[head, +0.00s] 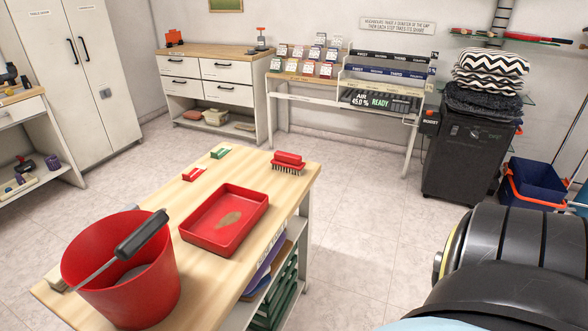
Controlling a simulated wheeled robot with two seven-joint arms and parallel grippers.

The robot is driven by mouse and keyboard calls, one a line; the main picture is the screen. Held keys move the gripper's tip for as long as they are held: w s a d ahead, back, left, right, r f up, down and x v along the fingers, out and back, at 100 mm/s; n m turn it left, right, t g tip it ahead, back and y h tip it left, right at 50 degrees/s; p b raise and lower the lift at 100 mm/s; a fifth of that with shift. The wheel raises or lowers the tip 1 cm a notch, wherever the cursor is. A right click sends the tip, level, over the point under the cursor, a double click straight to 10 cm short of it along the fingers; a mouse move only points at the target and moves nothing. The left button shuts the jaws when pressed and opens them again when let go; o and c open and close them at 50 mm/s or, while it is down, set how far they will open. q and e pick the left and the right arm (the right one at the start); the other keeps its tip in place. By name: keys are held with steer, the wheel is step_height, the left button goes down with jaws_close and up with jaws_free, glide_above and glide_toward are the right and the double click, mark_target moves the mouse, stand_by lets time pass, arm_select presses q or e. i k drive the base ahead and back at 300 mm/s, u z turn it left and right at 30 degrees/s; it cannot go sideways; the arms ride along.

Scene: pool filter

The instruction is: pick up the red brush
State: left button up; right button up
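The red brush (288,161) has a red top and handle with dark bristles pointing down. It stands on the far right corner of the wooden-topped table (262,190), near the edge. It is apart from the red tray in front of it. Neither of my grippers shows in the head view, so I cannot see where they are relative to the brush.
A red tray (252,206) with a brown patch lies mid-table. A red bucket (100,252) holding a dark-handled tool (141,236) stands front left. Small red (194,173) and green (219,153) items lie at the table's back left. Open floor (350,229) lies to the right.

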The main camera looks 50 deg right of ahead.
mark_target(289, 163)
steer(key=z, duration=2.8)
steer(key=k, duration=1.4)
steer(key=u, duration=0.85)
steer(key=i, duration=1)
